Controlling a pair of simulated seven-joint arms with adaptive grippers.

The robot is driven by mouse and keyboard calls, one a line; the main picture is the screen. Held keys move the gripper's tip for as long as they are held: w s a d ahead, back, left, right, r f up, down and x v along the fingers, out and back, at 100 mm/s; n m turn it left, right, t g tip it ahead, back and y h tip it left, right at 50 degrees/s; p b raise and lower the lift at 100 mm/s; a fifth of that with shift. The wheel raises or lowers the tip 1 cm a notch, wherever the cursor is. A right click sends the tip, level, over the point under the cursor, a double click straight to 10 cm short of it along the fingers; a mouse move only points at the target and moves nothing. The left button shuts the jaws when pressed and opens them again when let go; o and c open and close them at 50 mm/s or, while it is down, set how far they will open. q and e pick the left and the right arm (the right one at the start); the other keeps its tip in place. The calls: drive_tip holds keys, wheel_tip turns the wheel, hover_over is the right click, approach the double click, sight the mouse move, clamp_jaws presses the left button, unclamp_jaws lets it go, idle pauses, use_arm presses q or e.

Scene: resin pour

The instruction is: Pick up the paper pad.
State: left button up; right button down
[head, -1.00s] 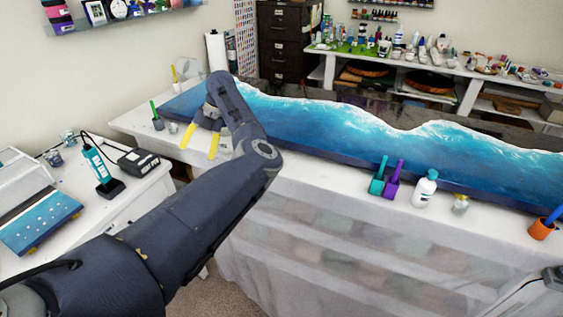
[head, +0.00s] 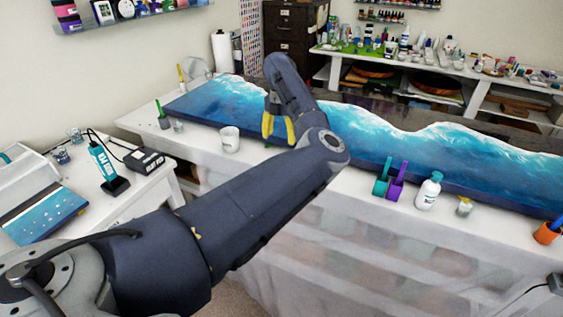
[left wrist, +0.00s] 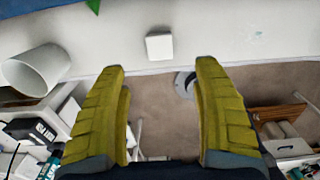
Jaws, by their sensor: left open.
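The paper pad, a small white block (left wrist: 159,45), lies near the edge of the white-covered table in the left wrist view. It is not visible in the head view. My left gripper (head: 280,130) has yellow fingers and is over the front part of the long table, in front of the blue panel. In the left wrist view its two fingers (left wrist: 162,68) stand wide apart with nothing between them. The pad shows just beyond the fingertips, roughly centred between them, and apart from them. My right gripper is not in view.
A white cup (head: 230,139) stands left of my left gripper. The blue wave panel (head: 370,140) fills the table's back. Teal (head: 381,184) and purple (head: 397,183) holders and a white bottle (head: 428,190) stand to the right. A side table holds a black box (head: 144,160).

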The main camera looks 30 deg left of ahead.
use_arm(q)
drive_tip(key=shift+f, duration=5.5)
drive_tip(key=shift+c, duration=0.4)
drive_tip(key=c, duration=0.8)
drive_tip(key=shift+r, duration=0.1)
wheel_tip(320, 180, up, 20)
drive_tip(key=shift+f, duration=0.1)
